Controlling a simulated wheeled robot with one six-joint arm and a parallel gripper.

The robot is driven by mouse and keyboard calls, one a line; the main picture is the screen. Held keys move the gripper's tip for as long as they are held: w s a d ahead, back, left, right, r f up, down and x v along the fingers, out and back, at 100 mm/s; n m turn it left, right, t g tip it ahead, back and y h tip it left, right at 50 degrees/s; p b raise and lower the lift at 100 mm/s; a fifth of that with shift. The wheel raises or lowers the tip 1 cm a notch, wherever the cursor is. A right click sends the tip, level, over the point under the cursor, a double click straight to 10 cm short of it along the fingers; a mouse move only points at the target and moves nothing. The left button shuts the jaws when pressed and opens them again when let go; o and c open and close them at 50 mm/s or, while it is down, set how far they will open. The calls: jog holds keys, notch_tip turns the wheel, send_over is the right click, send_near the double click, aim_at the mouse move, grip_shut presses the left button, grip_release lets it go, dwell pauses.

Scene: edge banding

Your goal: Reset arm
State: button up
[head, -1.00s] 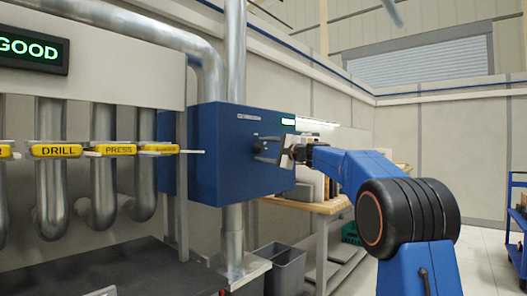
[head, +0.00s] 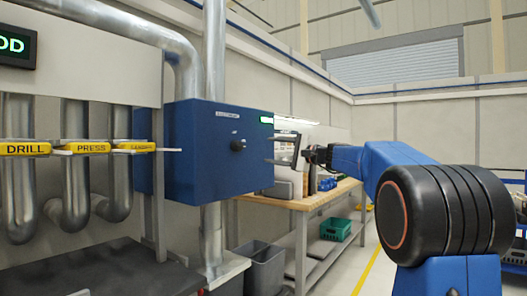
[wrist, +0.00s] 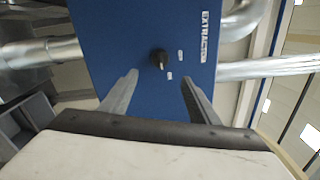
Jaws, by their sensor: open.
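My blue arm reaches in from the right in the head view, and my gripper (head: 285,151) is held in the air beside a blue extractor box (head: 215,150). The wrist view shows my gripper (wrist: 158,82) with its two fingers wide apart and nothing between them. Beyond the fingers is the box's blue face with a black knob (wrist: 158,60) and the word EXTRACTOR. The knob (head: 237,145) also shows in the head view, left of my gripper and apart from it.
Yellow-tagged handles (head: 88,147) stick out in front of grey ducts at the left. A wooden workbench (head: 318,203) with a green crate (head: 335,229) below stands behind my gripper. A grey bin (head: 262,264) is on the floor. The floor at the right (head: 375,275) is partly clear.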

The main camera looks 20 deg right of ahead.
jog(key=shift+v, duration=0.8)
jog(key=s+a+f+n+g+h, duration=0.2)
jog(key=s+a+f+n+g, duration=0.15)
jog(key=s+a+f, duration=0.65)
jog(key=s+a+f+n+g+h, duration=0.2)
jog(key=s+a+f+n+g, duration=0.3)
jog(key=s+f, duration=0.85)
jog(key=s+d+f+n+g+h, duration=0.1)
jog(key=s+d+f+n+h, duration=0.1)
jog(key=s+f, duration=0.9)
jog(key=s+d+f+n+g+h, duration=0.1)
jog(key=s+f+n+h, duration=0.2)
jog(key=s+f, duration=0.9)
jog(key=s+h, duration=0.1)
jog(key=s, duration=0.2)
jog(key=shift+d, duration=0.4)
jog(key=shift+n+g, duration=0.25)
